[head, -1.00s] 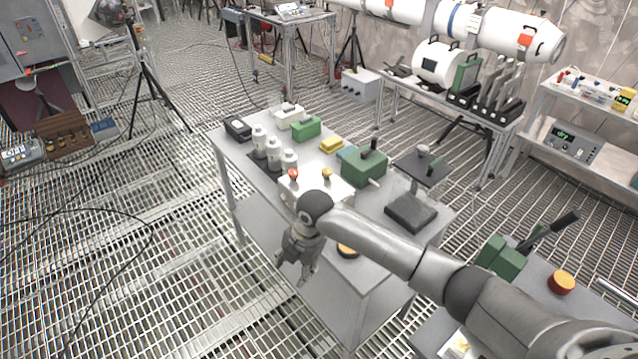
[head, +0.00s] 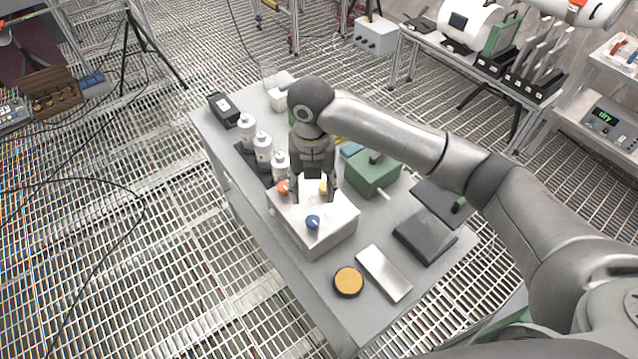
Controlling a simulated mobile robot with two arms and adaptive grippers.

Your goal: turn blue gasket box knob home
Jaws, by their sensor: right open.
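A white box (head: 325,236) stands on the grey table with three knobs on its top. The blue knob (head: 313,222) is at the near side, the orange knob (head: 284,187) at the left, and the yellow knob (head: 323,187) at the back right. My right gripper (head: 312,187) is open and points down over the back of the box. Its fingers are close to the orange and yellow knobs; I cannot tell whether they touch. The blue knob is in front of the gripper and clear of it. My left gripper is out of view.
White bottles (head: 262,149) stand close to the left of my gripper. A green box (head: 372,174) with a lever stands at the right. A silver plate (head: 384,273), an orange-topped disc (head: 349,281) and a dark block (head: 426,236) lie on the table (head: 300,290).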

